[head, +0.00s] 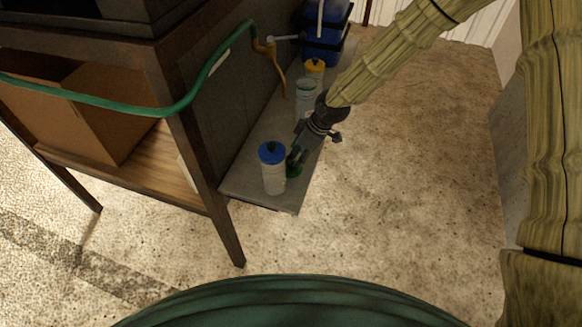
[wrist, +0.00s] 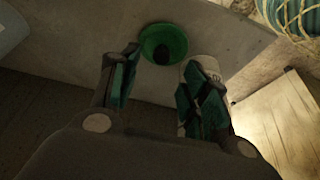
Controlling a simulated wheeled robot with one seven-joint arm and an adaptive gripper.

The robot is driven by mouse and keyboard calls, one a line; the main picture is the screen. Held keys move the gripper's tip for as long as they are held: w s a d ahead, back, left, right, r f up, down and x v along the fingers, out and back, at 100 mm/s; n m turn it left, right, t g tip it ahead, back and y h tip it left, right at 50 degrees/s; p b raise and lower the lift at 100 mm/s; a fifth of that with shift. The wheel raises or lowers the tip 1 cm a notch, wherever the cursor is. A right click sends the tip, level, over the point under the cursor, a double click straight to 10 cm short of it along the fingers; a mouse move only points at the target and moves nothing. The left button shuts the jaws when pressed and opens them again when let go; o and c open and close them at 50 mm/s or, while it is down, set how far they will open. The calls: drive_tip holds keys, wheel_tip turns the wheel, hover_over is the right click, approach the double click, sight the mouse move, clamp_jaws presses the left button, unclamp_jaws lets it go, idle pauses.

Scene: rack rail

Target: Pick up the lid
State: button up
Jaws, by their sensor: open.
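A green round lid (wrist: 176,37) with a dark knob in its middle lies on the grey shelf, just beyond my fingertips in the wrist view. In the head view the lid (head: 294,172) is a small green patch, partly hidden by my gripper (head: 294,158). My gripper reaches down beside a white bottle (head: 273,178) with a blue cap. In the wrist view my gripper (wrist: 163,80) is open, with two green-padded fingers apart and nothing between them. The lid appears ahead of the gap between the fingers, not gripped.
Behind, on the same shelf (head: 250,187), stand a pale bottle with a green rim (head: 305,92) and a yellow-capped bottle (head: 314,70). Blue containers (head: 325,35) are at the back. A green hose (head: 120,107) crosses the dark-framed rack. The floor at right is clear.

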sight(292, 164)
drive_tip(key=shift+p+x, duration=0.7)
drive_tip(key=shift+x, duration=1.9)
drive_tip(key=shift+d, duration=0.15)
drive_tip(key=shift+c, duration=0.3)
drive_tip(key=c, duration=0.9)
